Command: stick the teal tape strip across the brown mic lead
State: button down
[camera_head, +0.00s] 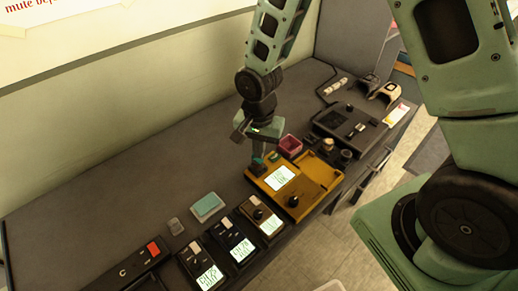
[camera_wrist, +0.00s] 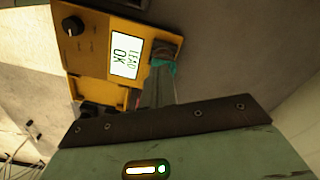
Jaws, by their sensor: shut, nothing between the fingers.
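A teal patch, which looks like the tape strip (camera_wrist: 161,63), lies against a dark brown block, likely part of the mic lead (camera_wrist: 167,47), at the edge of the yellow tester (camera_wrist: 88,48). The tester's screen reads "LEAD OK" in the wrist view. In the head view the brown block (camera_head: 258,171) is at the tester's left corner, with teal just above it. My gripper (camera_head: 257,151) is shut and empty, pointing down right above this spot. Whether its tips touch the teal is hard to tell. The rest of the lead cannot be made out.
Several dark packs with lit screens (camera_head: 231,243) stand at the front left, near a pale teal block (camera_head: 208,206).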

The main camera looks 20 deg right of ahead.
notch_tip(320, 180, up, 6)
jog(key=p, duration=0.4)
jog(key=shift+f, duration=0.1)
dwell(0.5)
jog(key=s+a+r+n, duration=0.3)
jog(key=s+r+n, duration=0.5)
jog(key=s, duration=0.2)
jog(key=s+a+r+n, duration=0.3)
jog(key=s+r+n, duration=0.4)
jog(key=s, duration=0.3)
jog(key=shift+a+r+n+y, duration=0.15)
jog(key=shift+r+n+y, duration=0.2)
jog(key=shift+n, duration=0.25)
